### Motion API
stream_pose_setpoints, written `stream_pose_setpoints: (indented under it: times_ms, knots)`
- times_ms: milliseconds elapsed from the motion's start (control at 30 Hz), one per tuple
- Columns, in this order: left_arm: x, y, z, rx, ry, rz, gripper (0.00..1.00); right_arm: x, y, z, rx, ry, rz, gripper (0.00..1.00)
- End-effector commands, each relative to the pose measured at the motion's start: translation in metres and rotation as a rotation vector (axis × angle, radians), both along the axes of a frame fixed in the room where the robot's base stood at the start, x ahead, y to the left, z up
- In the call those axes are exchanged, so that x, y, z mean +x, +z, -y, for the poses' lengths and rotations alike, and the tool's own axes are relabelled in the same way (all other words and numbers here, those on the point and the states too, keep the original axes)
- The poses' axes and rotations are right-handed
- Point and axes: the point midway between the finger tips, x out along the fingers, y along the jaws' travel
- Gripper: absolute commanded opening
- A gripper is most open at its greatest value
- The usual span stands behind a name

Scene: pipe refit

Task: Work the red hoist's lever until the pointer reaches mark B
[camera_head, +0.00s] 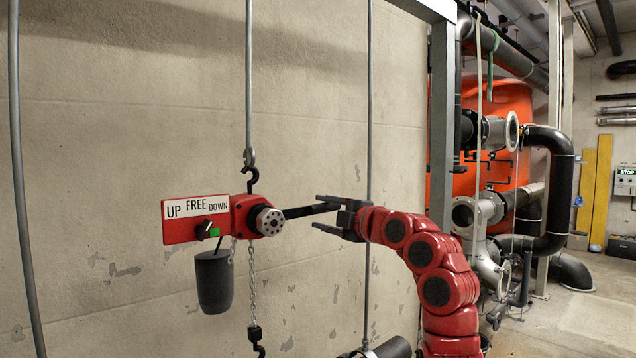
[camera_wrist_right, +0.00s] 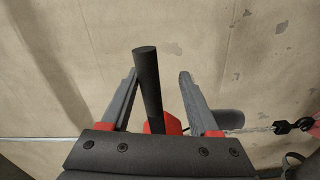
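The red hoist (camera_head: 240,214) hangs by its upper hook (camera_head: 250,172) in front of the wall. Its plate reads UP, FREE and DOWN, above a small black selector (camera_head: 206,230) and a green patch. The black lever (camera_head: 308,211) sticks out to the right from the hub, roughly level. My right gripper (camera_head: 325,213) is open at the lever's end. In the right wrist view the lever (camera_wrist_right: 148,85) stands between the spread fingers (camera_wrist_right: 158,90), nearer the left one, with gaps visible. I make out no pointer or mark B. My left gripper is out of view.
A dark bucket-like container (camera_head: 214,282) hangs below the hoist. A chain (camera_head: 252,285) runs down to a lower hook (camera_head: 257,338). A thin vertical rod (camera_head: 368,100) passes behind my right gripper. A dark cylinder (camera_head: 392,348) lies at the bottom. Pipework (camera_head: 553,190) stands right.

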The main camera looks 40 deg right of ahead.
Motion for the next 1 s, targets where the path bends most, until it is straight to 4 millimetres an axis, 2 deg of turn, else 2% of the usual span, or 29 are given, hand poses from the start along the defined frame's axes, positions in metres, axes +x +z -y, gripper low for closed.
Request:
stream_pose_setpoints:
  times_ms: [33, 100, 500, 800, 1000]
  knots:
    - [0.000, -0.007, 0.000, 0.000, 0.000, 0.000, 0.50, 0.001, -0.011, -0.001, 0.020, 0.001, -0.002, 0.60]
    - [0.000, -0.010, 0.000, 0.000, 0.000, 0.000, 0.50, 0.000, -0.017, -0.001, 0.042, 0.001, -0.004, 0.60]
    - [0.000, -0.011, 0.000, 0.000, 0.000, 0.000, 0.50, 0.000, -0.020, -0.002, 0.062, 0.001, -0.005, 0.60]
    - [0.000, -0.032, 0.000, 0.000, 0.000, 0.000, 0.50, 0.000, -0.054, -0.011, 0.160, 0.003, -0.015, 0.60]
    - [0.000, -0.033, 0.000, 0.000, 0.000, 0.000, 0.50, -0.001, -0.058, -0.013, 0.190, 0.001, -0.017, 0.60]
